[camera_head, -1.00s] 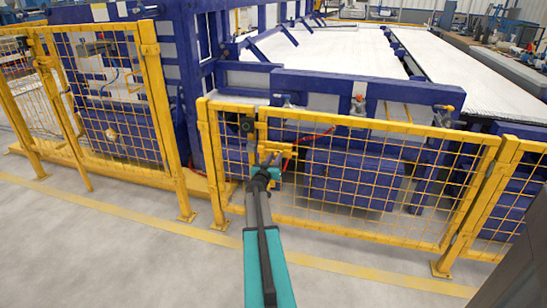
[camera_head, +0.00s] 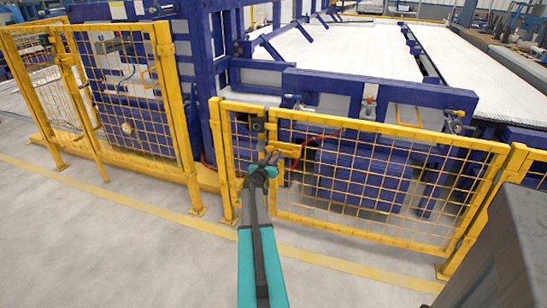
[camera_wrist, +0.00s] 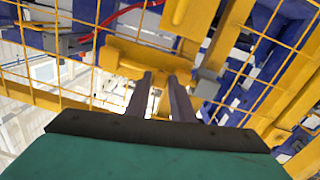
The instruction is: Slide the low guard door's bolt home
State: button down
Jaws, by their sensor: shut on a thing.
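The low guard door (camera_head: 360,232) is a yellow frame with wire mesh and stands upright in front of the blue machine. Its yellow bolt (camera_head: 288,148) lies across the door's left stile at the upper left. My gripper (camera_head: 272,158) reaches to the bolt from the front, at the end of my teal arm. In the wrist view, the bolt (camera_wrist: 122,58) is a thick yellow bar, and the two fingers of my gripper (camera_wrist: 161,84) are shut on its handle, which they mostly hide. I cannot tell how far the bolt's end sits in its keeper.
A taller yellow fence (camera_head: 130,105) stands to the left. A grey block (camera_head: 500,245) fills the lower right. The floor in front is clear.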

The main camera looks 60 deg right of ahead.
jog(key=c, duration=1.5)
grip_release()
jog(key=shift+w+a, duration=0.1)
jog(key=shift+w, duration=0.45)
jog(key=shift+c, duration=0.2)
jog(key=shift+s, duration=0.2)
jog(key=shift+s, duration=0.1)
jog(key=s+a, duration=0.1)
jog(key=a, duration=1.2)
jog(key=shift+s+a, duration=0.25)
jog(key=shift+a, duration=0.05)
